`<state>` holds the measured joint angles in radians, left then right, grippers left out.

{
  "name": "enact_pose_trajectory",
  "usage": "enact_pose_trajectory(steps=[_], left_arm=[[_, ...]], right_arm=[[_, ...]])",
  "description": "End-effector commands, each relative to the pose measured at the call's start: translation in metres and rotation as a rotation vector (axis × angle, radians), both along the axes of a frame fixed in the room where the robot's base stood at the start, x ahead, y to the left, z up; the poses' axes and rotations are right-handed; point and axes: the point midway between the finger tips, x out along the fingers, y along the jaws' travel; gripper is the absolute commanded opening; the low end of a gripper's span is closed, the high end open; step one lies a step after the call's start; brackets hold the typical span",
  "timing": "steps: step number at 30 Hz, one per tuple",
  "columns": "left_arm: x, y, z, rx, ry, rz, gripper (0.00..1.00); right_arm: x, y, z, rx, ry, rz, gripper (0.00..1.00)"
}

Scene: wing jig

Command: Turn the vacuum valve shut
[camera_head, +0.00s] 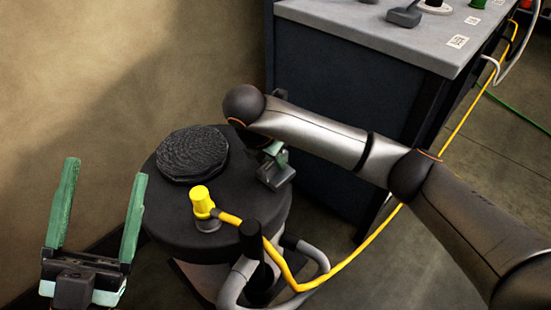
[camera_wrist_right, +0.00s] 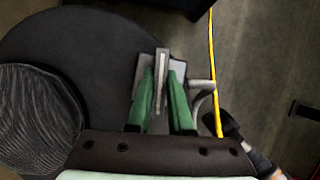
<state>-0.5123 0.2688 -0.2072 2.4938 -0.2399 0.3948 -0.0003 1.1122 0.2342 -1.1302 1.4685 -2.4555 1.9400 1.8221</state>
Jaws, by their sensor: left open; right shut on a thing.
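The vacuum valve appears to be the grey block (camera_head: 277,180) on the right part of the round black drum top (camera_head: 180,225). In the right wrist view, its narrow upright lever (camera_wrist_right: 161,100) with a pale strip stands between the green fingers. My right gripper (camera_wrist_right: 163,76) is shut on this lever from above. In the head view, my right arm hides most of that gripper and part of the valve. My left gripper (camera_head: 104,173) is open and empty, fingers pointing up, to the left of the drum and apart from it.
A yellow fitting (camera_head: 203,200) stands on the drum top, with a yellow hose (camera_head: 345,273) running right. A dark ribbed disc (camera_head: 193,153) lies on the drum. A grey tubular handle (camera_head: 313,257) is at the front. A workbench (camera_head: 360,35) stands behind right.

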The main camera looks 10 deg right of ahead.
Motion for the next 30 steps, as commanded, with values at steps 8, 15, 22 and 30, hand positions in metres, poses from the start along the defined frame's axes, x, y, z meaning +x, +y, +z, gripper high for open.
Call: enact_pose_trajectory(steps=[8, 15, 22, 30], left_arm=[[0.0071, 0.0006, -0.0085, 0.004, 0.039, 0.007, 0.78], [0.0076, 0.0007, -0.01, 0.001, 0.047, 0.009, 0.78], [0.0076, 0.0007, -0.0105, -0.001, 0.048, 0.01, 0.78], [0.0076, 0.0006, -0.0107, -0.001, 0.049, 0.009, 0.78]], right_arm=[[0.0002, 0.0002, 0.0009, 0.001, 0.001, -0.104, 0.0], [0.0002, 0.0003, 0.0008, 0.001, 0.0, -0.131, 0.0], [0.0001, 0.0002, 0.0007, 0.002, -0.001, -0.131, 0.0], [0.0001, 0.0001, 0.0005, 0.001, 0.0, -0.131, 0.38]])
